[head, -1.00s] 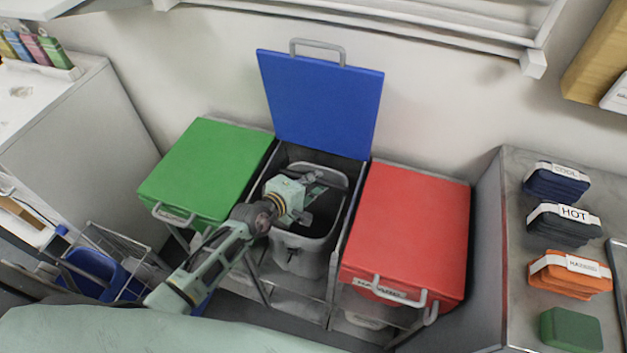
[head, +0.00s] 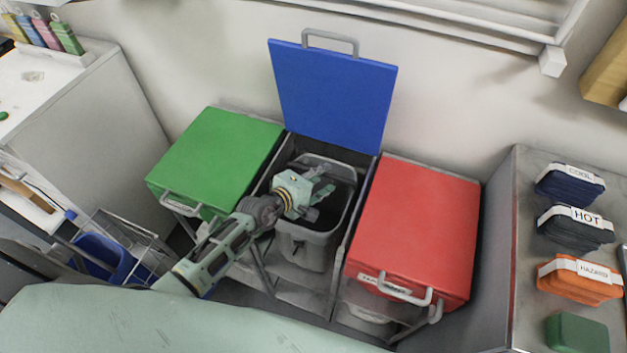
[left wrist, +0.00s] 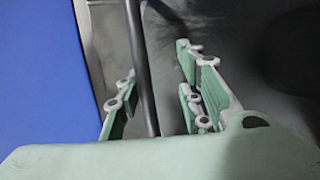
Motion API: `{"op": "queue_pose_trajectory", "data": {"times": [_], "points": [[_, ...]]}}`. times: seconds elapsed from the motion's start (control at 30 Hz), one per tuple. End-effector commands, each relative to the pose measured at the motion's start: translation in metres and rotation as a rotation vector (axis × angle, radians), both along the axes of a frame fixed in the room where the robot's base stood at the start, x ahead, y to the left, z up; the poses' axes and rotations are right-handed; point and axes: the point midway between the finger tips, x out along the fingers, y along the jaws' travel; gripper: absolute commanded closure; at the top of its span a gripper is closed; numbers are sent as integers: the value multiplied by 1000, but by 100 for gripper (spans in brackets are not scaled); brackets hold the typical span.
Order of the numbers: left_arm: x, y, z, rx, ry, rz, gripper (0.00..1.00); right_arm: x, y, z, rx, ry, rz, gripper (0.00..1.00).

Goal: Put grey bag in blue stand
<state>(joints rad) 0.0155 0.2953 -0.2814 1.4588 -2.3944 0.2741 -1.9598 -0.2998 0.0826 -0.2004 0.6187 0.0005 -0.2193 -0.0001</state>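The blue stand has its blue lid (head: 333,95) raised and leaning back near the wall. A grey bag (head: 306,250) hangs upright inside its frame, with its mouth open. My left gripper (head: 320,200) is over the bag's mouth, with its fingers spread and nothing seen between them in the head view. In the left wrist view the fingers (left wrist: 160,98) are apart, with a dark bar (left wrist: 138,65) showing between them and grey material behind. Blue fills the left edge there. The gripper and forearm hide part of the bag's left side. My right gripper is out of view.
A green-lidded stand (head: 214,158) is at left and a red-lidded stand (head: 415,230) at right, both shut and close beside the blue one. A counter at right bears banded stacks (head: 575,228). A wire cart with a blue bin (head: 105,258) stands at lower left.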

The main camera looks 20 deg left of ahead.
Motion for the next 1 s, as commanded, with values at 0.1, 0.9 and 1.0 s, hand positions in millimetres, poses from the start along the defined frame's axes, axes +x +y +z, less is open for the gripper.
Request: {"op": "queue_pose_trajectory", "data": {"times": [0.1, 0.9, 1.0], "points": [[-13, 5, 5, 0, 1, 0, 66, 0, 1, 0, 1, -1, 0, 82], [-100, 39, 48, 1, 0, 0, 66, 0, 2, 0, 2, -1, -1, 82], [-100, 39, 48, 1, 0, 0, 66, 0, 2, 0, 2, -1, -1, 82]]}}
